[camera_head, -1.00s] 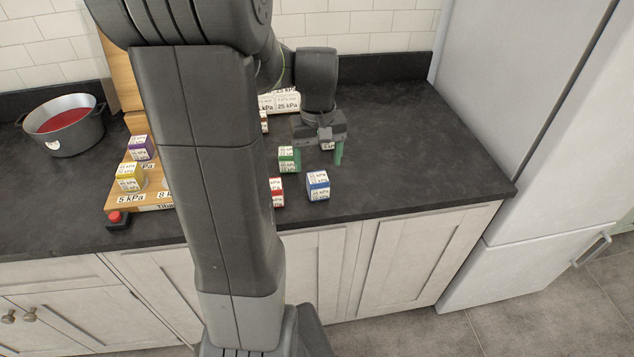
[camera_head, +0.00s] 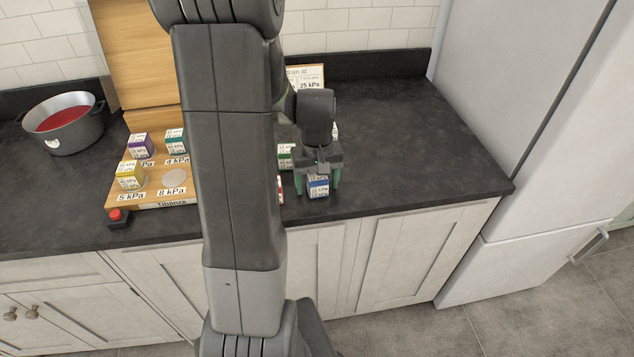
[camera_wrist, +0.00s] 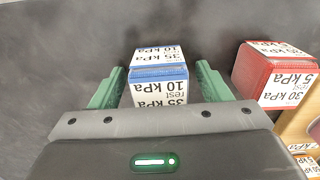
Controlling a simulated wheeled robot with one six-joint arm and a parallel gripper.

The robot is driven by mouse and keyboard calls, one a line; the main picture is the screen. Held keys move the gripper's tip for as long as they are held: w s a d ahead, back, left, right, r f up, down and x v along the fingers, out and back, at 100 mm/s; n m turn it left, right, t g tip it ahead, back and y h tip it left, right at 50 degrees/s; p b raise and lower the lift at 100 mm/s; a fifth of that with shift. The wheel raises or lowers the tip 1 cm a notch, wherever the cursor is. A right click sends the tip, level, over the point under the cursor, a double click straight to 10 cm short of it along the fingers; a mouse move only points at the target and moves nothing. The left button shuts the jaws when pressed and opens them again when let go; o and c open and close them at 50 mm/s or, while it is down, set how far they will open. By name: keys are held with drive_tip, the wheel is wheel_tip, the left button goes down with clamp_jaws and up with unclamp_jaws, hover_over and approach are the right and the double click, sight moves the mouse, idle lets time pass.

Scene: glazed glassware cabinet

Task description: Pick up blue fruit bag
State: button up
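The blue fruit bag appears as a small blue-and-white block (camera_head: 318,187) on the dark counter near its front edge. It is labelled 35 kPa and 10 kPa in the wrist view (camera_wrist: 159,75). My gripper (camera_head: 318,190) is over it, with its green fingers on either side of the block. In the wrist view my gripper (camera_wrist: 158,85) is open, and narrow gaps show between the block and the fingers. The lower part of the block is hidden by the gripper body in the wrist view.
A red block (camera_wrist: 275,75) stands close to the right finger in the wrist view. A green block (camera_head: 285,155) is left of my gripper. A wooden board (camera_head: 150,190) with several blocks and a pot (camera_head: 65,125) lie further left. The counter to the right is clear.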

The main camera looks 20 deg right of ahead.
drive_tip(key=c, duration=1)
drive_tip(key=shift+r, duration=0.1)
drive_tip(key=shift+c, duration=0.2)
